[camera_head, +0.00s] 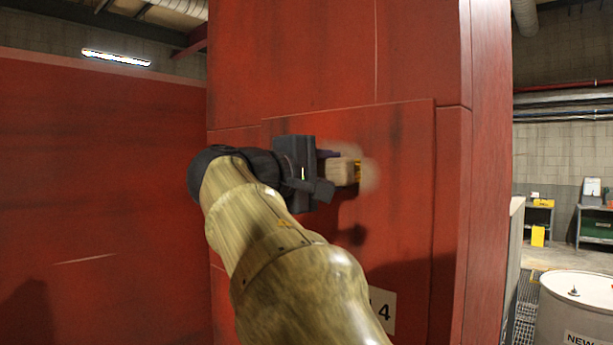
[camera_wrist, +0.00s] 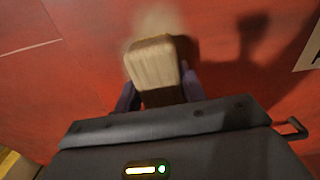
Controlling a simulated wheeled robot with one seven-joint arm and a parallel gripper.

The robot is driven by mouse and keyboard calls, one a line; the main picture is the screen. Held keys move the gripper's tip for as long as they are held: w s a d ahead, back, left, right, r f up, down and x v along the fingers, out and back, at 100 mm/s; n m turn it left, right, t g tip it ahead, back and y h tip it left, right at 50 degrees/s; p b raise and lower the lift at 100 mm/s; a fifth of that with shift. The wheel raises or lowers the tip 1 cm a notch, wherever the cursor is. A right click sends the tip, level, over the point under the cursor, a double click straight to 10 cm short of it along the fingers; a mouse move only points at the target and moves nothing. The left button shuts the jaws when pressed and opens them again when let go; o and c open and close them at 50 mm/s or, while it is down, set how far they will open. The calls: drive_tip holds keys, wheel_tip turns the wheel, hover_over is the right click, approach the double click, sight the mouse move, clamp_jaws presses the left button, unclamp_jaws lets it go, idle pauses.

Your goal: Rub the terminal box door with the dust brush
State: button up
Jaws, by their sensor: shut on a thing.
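The terminal box door (camera_head: 400,150) is a flat red panel with dark smudges on the tall red cabinet. My gripper (camera_head: 328,168) is in front of its middle, shut on the dust brush (camera_head: 343,171), a block with a pale wooden body. In the wrist view the brush (camera_wrist: 155,65) sits between the purple fingers of my gripper (camera_wrist: 160,92). A pale, blurred patch lies around the brush's far end against the red surface. I cannot tell whether the bristles touch the door.
A white label (camera_head: 382,308) with a 4 is low on the red panel, partly behind my arm. A pale drum (camera_head: 575,315) stands at the lower right. Shelving with a green bin (camera_head: 597,226) is farther back. A red wall (camera_head: 100,190) fills the left.

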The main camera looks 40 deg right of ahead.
sight(341, 173)
drive_tip(key=shift+s+d+b, duration=0.2)
drive_tip(key=shift+s+b, duration=0.65)
drive_tip(key=shift+s, duration=1)
drive_tip(key=shift+s, duration=0.1)
drive_tip(key=shift+s+d+b, duration=0.1)
drive_tip(key=shift+s+b, duration=0.65)
drive_tip(key=shift+s, duration=1.15)
drive_tip(key=shift+w, duration=0.1)
drive_tip(key=shift+r+p, duration=0.55)
drive_tip(key=shift+r, duration=0.2)
drive_tip(key=shift+w, duration=0.1)
